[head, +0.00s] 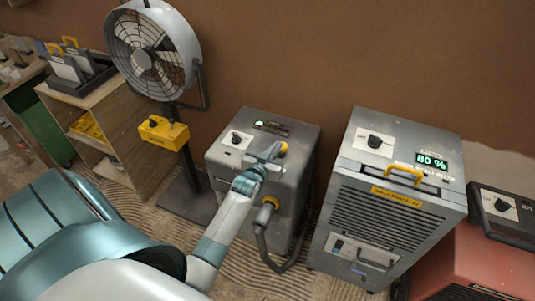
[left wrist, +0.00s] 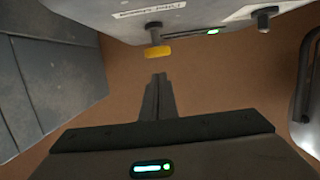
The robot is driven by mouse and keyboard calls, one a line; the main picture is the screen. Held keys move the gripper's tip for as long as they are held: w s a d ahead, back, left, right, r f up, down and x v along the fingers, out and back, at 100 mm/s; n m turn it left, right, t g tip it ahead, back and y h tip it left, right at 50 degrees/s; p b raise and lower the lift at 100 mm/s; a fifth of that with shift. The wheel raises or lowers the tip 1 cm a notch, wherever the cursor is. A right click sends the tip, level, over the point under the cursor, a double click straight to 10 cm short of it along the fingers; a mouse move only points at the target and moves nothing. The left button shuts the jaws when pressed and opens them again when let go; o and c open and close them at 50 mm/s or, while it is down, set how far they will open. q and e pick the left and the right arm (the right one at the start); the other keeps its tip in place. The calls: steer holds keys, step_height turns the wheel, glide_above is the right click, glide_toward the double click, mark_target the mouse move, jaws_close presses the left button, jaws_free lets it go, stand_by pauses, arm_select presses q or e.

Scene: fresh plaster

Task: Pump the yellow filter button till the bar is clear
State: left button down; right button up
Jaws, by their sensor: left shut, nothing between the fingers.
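The grey extractor box (head: 222,158) stands against the brown wall with a hose at its front. Its yellow filter button (head: 283,149) is on the top right, partly behind my left gripper. In the left wrist view the yellow button (left wrist: 157,52) sticks out on a short stem near a label. The dark bar display (head: 270,127) is on the box top, lit green at its left end; a sliver of the display (left wrist: 213,31) shows in the left wrist view. My left gripper (head: 273,153) is shut and empty; its fingertips (left wrist: 158,77) show a small gap to the button. My right gripper is out of view.
A black knob (head: 236,138) is left of the bar. A hose (head: 262,232) loops at the front. A grey dehumidifier (head: 390,215) reading 80 % stands right, a fan (head: 143,60) and a wooden shelf (head: 115,140) left. A red machine (head: 490,255) is far right.

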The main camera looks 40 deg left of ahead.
arm_select(q)
steer(key=b+v, duration=0.1)
steer(key=v, duration=0.6)
stand_by(0.3)
